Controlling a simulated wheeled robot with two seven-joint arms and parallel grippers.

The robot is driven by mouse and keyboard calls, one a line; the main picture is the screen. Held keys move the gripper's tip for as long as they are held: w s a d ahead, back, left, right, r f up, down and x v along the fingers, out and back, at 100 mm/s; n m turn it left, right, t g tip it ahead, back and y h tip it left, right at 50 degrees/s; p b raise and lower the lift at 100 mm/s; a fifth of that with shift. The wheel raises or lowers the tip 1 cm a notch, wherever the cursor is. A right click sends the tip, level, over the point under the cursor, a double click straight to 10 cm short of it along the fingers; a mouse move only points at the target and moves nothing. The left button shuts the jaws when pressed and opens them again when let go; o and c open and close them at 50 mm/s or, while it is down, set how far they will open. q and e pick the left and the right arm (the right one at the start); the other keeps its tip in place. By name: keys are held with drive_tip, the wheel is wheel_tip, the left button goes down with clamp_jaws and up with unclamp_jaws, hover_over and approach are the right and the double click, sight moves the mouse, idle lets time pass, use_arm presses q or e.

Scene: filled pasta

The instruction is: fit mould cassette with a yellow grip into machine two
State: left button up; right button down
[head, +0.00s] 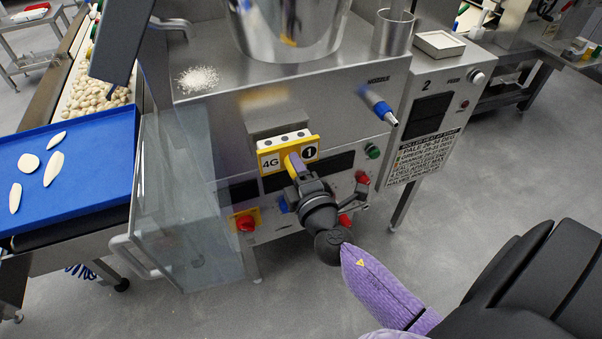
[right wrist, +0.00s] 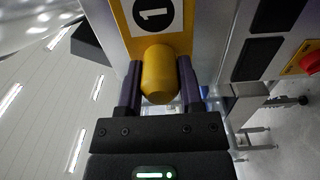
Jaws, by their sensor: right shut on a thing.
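My right gripper (head: 294,166) is shut on the yellow grip. In the right wrist view, the two purple fingers hold the yellow grip (right wrist: 158,75) from both sides, below the yellow plate (right wrist: 158,22). My left gripper does not show in the head view.
A clear guard door (head: 185,215) stands open left of the slot. A red knob (head: 246,223) and a blue-handled nozzle (head: 382,108) stick out of the front panel. A blue tray (head: 75,205) with pasta pieces is at left. The floor at front is clear.

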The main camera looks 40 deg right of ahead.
drive_tip(key=shift+w+r, duration=0.1)
idle(1.1)
drive_tip(key=shift+b+x, duration=0.3)
drive_tip(key=shift+x, duration=0.8)
drive_tip(key=shift+w+d, duration=0.1)
drive_tip(key=shift+w, duration=0.2)
drive_tip(key=shift+x, duration=0.75)
idle(0.8)
unclamp_jaws()
idle(0.3)
idle(0.5)
